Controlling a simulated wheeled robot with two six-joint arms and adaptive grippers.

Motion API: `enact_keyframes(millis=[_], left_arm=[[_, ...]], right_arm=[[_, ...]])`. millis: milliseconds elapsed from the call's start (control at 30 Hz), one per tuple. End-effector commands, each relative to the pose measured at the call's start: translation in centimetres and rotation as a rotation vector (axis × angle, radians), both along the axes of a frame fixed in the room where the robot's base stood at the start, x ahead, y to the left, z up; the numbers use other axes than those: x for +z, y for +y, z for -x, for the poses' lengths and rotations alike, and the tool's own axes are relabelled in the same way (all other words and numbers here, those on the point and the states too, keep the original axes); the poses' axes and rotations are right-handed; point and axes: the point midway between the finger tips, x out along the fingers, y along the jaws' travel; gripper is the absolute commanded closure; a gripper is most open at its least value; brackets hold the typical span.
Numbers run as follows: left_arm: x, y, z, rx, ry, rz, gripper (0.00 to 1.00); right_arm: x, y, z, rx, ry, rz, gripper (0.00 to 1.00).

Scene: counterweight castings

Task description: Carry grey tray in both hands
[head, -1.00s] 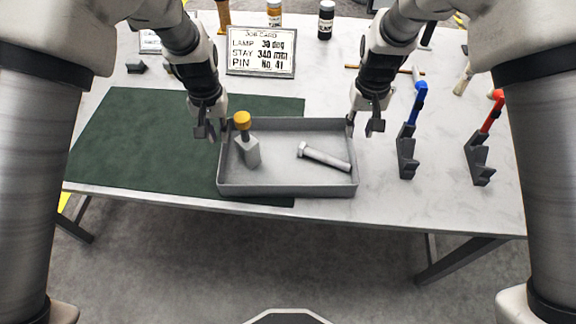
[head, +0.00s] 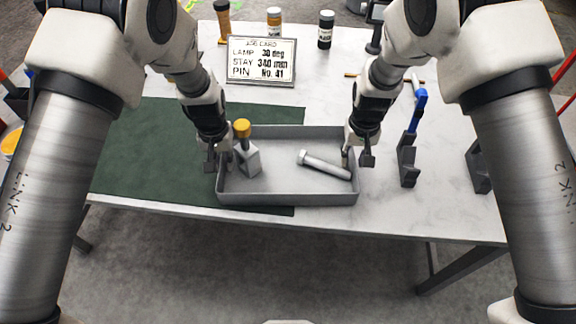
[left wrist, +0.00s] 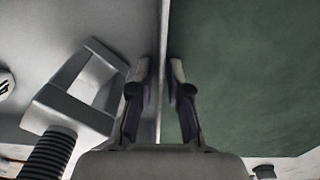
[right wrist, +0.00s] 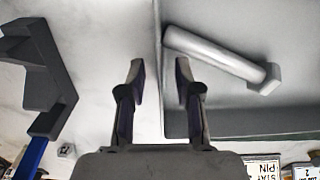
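The grey tray (head: 288,198) sits on the table, partly over the green mat. In it stand a grey block with a black stem and yellow knob (head: 248,158) at the left and a grey bolt (head: 325,166) lying at the right. My left gripper (head: 219,166) is at the tray's left wall; in the left wrist view its fingers (left wrist: 161,72) straddle the thin wall, with a narrow gap visible. My right gripper (head: 357,160) is at the right wall; in the right wrist view its fingers (right wrist: 159,72) are apart on either side of the wall.
A job card (head: 262,61) stands behind the tray, with bottles (head: 325,30) farther back. A grey bracket with a blue handle (head: 408,160) stands just right of the tray, another bracket (head: 479,168) beyond it. The green mat (head: 140,160) is clear at left.

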Motion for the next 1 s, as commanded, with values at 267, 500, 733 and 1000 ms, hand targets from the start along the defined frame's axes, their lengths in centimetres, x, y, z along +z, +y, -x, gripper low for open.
enact_keyframes(millis=[267, 500, 733, 1000], left_arm=[[-0.4, 0.0, 0.0, 0.000, 0.000, 0.000, 0.83], [-0.3, 0.0, 0.0, 0.000, 0.000, 0.000, 1.00], [-0.3, 0.0, 0.0, 0.000, 0.000, 0.000, 1.00], [1.2, 0.0, -0.1, 0.000, -0.002, 0.000, 1.00]], right_arm=[[-0.3, 0.0, 0.0, 0.000, -0.001, 0.000, 0.67], [-0.3, 0.0, 0.0, 0.000, -0.001, 0.000, 1.00], [-0.3, 0.0, 0.0, 0.000, 0.000, 0.000, 1.00], [1.2, 0.0, -0.1, 0.000, -0.002, 0.000, 1.00]])
